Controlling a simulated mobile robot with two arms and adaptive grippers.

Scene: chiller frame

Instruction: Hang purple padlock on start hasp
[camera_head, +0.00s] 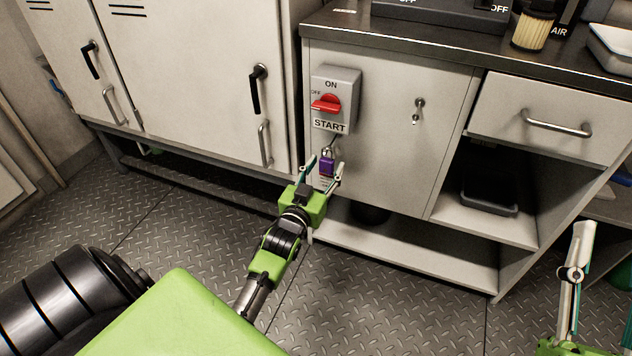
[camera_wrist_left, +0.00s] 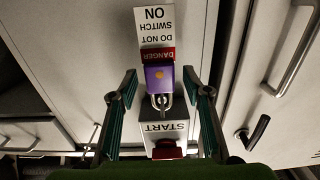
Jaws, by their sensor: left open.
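The purple padlock (camera_head: 327,168) is upright just below the grey start switch box (camera_head: 335,97), its shackle up. A thin dark piece (camera_head: 334,141), probably the start hasp, runs between box and padlock; I cannot tell whether the shackle passes through it. In the left wrist view the padlock (camera_wrist_left: 158,79) appears upside down, with a danger tag (camera_wrist_left: 156,38) by its body. My left gripper (camera_head: 325,172) is open, one finger on each side of the padlock, with gaps visible in the wrist view. My right gripper (camera_head: 575,272) is at the right edge; its jaw opening is unclear.
The box has a red rotary handle (camera_head: 326,104). White lockers (camera_head: 200,70) stand to the left, and a bench with a drawer (camera_head: 550,118) and open shelf (camera_head: 410,250) to the right. A key-like fitting (camera_head: 419,108) is on the panel. The metal floor (camera_head: 390,315) is clear.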

